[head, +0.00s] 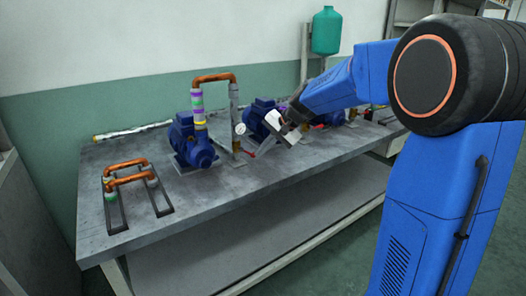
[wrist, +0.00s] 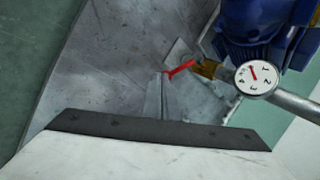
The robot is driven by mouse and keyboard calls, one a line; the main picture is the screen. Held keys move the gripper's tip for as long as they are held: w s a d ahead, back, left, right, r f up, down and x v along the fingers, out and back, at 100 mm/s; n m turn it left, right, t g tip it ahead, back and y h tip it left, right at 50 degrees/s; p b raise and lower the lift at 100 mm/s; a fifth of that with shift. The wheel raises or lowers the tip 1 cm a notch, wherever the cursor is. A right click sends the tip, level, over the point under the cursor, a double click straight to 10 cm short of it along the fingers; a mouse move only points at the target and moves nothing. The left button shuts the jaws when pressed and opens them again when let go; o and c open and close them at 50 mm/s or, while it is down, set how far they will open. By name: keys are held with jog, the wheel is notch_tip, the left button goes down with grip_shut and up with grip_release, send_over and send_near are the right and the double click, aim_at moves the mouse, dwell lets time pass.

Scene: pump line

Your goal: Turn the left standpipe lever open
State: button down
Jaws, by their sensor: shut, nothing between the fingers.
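The left standpipe (head: 234,103) is a grey upright pipe with a round white gauge (head: 240,128). Its brass valve (head: 236,147) sits low, near the bench top. A red lever (head: 250,154) sticks out sideways from the valve, crosswise to the pipe. In the wrist view the lever (wrist: 181,69) runs from the brass valve (wrist: 206,68) toward the fingertips, below the gauge (wrist: 257,78). My gripper (head: 258,152) is shut and empty beside the lever's free end. It also shows in the wrist view (wrist: 166,82). I cannot tell whether it touches the lever.
A blue pump (head: 193,142) stands left of the standpipe, another (head: 259,116) behind my gripper. Copper pipes on a dark rack (head: 125,178) lie at the bench's left end. The grey bench top (head: 215,195) is clear in front. A green tank (head: 326,31) hangs behind.

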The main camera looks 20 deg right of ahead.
aim_at(259, 167)
jog(key=shift+f+y, duration=0.3)
jog(key=shift+y, duration=0.1)
jog(key=shift+a+f+m+g+y, duration=0.2)
jog(key=shift+f+m+g+y, duration=0.2)
jog(key=shift+f+m+y, duration=0.55)
jog(key=y, duration=0.3)
jog(key=shift+s+a+f, duration=0.15)
jog(key=shift+a+f, duration=0.15)
jog(key=shift+f, duration=0.05)
jog(key=shift+a+f+m+y, duration=0.1)
jog(key=shift+m+y, duration=0.15)
jog(key=shift+y, duration=0.2)
jog(key=shift+r, duration=0.2)
jog(key=shift+r, duration=0.65)
